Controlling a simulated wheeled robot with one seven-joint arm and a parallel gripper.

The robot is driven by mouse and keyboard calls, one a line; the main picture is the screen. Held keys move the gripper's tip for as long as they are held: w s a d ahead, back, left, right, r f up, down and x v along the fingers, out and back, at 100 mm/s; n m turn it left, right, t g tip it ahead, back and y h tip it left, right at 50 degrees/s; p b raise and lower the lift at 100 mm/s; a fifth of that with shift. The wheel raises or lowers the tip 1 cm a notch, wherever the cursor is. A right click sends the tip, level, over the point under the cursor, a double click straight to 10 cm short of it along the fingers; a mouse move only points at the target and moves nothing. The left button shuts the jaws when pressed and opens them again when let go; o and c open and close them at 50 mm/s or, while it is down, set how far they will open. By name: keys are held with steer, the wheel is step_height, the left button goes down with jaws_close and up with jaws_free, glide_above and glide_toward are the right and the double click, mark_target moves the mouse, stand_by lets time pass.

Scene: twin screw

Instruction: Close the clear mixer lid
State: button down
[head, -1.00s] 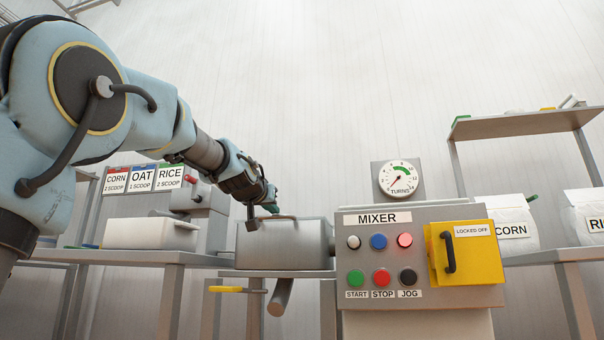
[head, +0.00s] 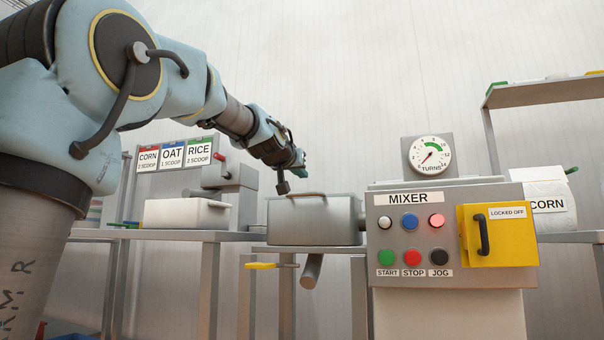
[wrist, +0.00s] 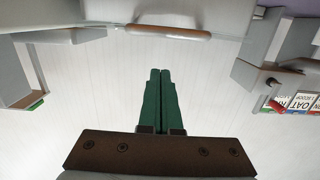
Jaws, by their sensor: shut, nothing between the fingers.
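The grey mixer tub (head: 314,225) stands left of the control box. A thin brownish handle (head: 300,194) lies along its top. It also shows as a bar near the top edge of the wrist view (wrist: 165,31). I cannot make out the lid's clear panel or its exact angle. My gripper (head: 299,160) is above the tub, apart from the handle. In the wrist view its green fingers (wrist: 159,72) are pressed together with nothing between them, and a gap separates their tips from the bar.
The control box (head: 447,235) with buttons and a yellow "LOCKED OFF" cover (head: 505,248) stands right of the tub. A dial (head: 431,155) sits above it. A white bin (head: 187,214) and recipe signs (head: 173,156) are at left.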

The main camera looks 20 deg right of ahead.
steer(key=s+a+f+b, duration=0.4)
steer(key=s+a, duration=0.1)
steer(key=s, duration=0.1)
steer(key=shift+s+a+f, duration=0.3)
steer(key=shift+f, duration=0.1)
